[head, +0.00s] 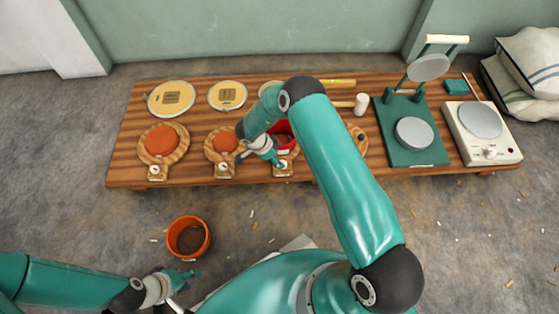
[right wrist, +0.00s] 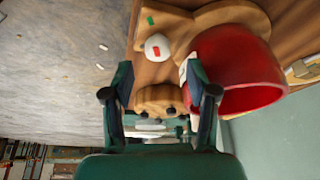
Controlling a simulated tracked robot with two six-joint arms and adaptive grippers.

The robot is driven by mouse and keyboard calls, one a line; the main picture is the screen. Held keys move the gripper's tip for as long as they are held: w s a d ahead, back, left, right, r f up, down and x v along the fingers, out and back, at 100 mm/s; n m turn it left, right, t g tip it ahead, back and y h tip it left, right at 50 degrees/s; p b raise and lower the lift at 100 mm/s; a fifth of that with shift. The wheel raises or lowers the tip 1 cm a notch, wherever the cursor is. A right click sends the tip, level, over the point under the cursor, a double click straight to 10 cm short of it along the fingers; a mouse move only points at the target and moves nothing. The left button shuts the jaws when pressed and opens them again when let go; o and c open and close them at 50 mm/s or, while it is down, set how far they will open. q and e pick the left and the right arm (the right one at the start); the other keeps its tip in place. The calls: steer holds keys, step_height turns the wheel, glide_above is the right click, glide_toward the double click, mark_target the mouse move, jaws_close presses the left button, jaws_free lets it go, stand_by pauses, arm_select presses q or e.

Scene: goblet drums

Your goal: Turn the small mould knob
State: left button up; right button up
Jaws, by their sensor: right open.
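The small mould (head: 291,150) is a wooden board with a red ring-shaped wall (head: 283,128), partly hidden behind my right arm. In the right wrist view its red wall (right wrist: 240,70) fills the upper right. A fluted wooden knob (right wrist: 157,99) shows between the fingers of my right gripper (right wrist: 158,80), which is open. I cannot tell whether a finger touches it. A white dial (right wrist: 157,47) with a red mark sits just beyond, below a green mark. In the head view my right gripper (head: 272,157) is at this mould's front. My left gripper (head: 187,289) is open and empty, low over the floor.
Two other moulds with orange discs, a large one (head: 163,141) and a medium one (head: 224,141), stand left on the wooden table (head: 120,160). A green press (head: 418,157) and a white hotplate (head: 482,148) stand right. An orange bucket (head: 188,222) is on the floor.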

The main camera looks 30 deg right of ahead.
steer(key=v, duration=0.7)
stand_by(0.3)
